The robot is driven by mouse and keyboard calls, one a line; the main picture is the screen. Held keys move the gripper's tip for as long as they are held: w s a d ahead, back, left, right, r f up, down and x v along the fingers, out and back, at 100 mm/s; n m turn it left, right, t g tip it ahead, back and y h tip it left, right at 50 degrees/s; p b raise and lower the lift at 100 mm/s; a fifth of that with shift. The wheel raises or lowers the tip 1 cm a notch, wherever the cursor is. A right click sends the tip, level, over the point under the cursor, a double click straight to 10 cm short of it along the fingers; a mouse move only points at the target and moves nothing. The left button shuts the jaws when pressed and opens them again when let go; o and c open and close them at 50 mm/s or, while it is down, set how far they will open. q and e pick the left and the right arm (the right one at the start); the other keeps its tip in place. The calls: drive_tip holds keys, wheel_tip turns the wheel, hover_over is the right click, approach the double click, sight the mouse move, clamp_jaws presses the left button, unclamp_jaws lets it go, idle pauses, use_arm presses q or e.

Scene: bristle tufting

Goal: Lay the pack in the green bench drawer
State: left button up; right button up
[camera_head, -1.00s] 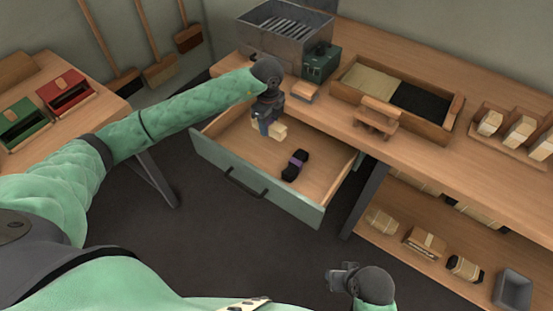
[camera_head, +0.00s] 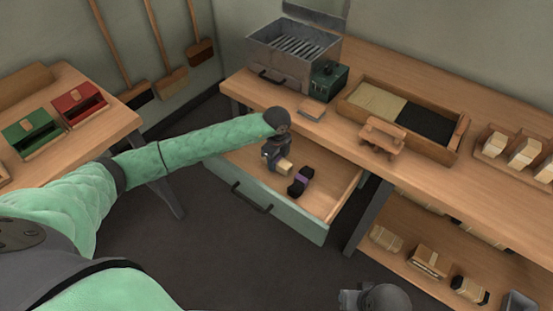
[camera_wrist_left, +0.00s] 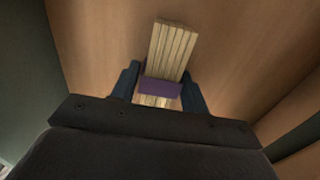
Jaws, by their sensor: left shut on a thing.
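The pack (camera_head: 285,168) is a bundle of pale tan sticks or bristles with a purple band, seen closely in the left wrist view (camera_wrist_left: 172,50). My left gripper (camera_head: 273,156) is shut on it, with a dark finger on each side of the band (camera_wrist_left: 160,87). The pack is over the inside of the open green-fronted drawer (camera_head: 325,200); I cannot tell whether it touches the wooden floor. A black pack with a purple band (camera_head: 300,181) lies in the drawer just beside it. My right gripper (camera_head: 349,300) is partly cut off at the bottom edge, its jaws unclear.
The workbench (camera_head: 335,122) above the drawer carries a metal grate box (camera_head: 292,55), a green box (camera_head: 324,80) and a two-part tray (camera_head: 400,110). Several wrapped packs lie on the lower shelf (camera_head: 395,262). Bare drawer floor shows right of the black pack.

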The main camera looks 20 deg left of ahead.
use_arm(q)
drive_tip(key=shift+f, duration=0.15)
use_arm(e)
drive_tip(key=shift+f, duration=0.15)
use_arm(q)
drive_tip(key=o, duration=1)
use_arm(e)
drive_tip(key=shift+a, duration=0.2)
use_arm(q)
drive_tip(key=shift+r, duration=0.45)
wheel_tip(320, 180, up, 12)
drive_tip(key=shift+f+b, duration=0.25)
drive_tip(key=shift+b, duration=0.95)
use_arm(e)
drive_tip(key=shift+t+y, duration=0.4)
drive_tip(key=shift+y, duration=0.1)
drive_tip(key=a+f, duration=0.1)
drive_tip(key=w+a+f, duration=0.1)
drive_tip(key=a+f, duration=0.1)
drive_tip(key=shift+w+f, duration=0.1)
drive_tip(key=shift+f, duration=0.1)
drive_tip(key=shift+w, duration=0.1)
